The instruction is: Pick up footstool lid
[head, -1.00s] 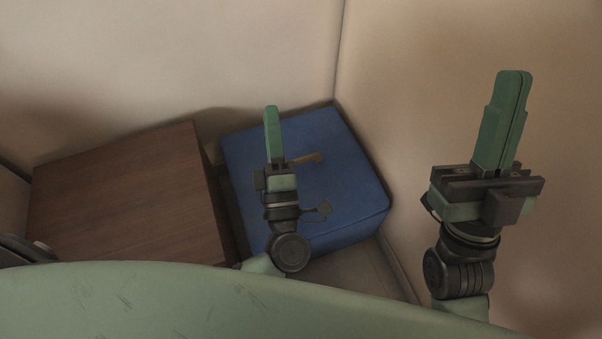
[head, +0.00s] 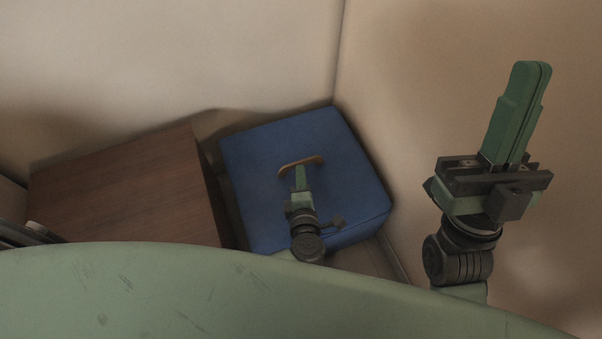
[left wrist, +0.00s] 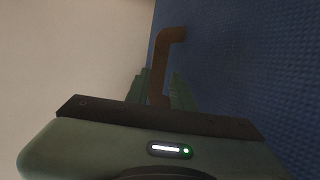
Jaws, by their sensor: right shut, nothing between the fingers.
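The footstool is a blue cushioned block (head: 345,195) in the corner, and its blue top also fills the right of the left wrist view (left wrist: 245,70). A brown bar handle (head: 301,164) stands on the lid. My left gripper (head: 300,174) is at the handle, pointing at it over the lid. In the left wrist view the handle (left wrist: 160,68) runs between the two green fingers (left wrist: 160,90), which stand apart, with a small gap on one side. My right gripper (head: 530,72) is shut and empty, raised at the right, away from the footstool.
A brown wooden box (head: 125,195) stands left of the footstool with a narrow gap between. Pale walls (head: 190,50) meet in the corner behind the footstool. A wall (head: 410,130) also runs close along its right side.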

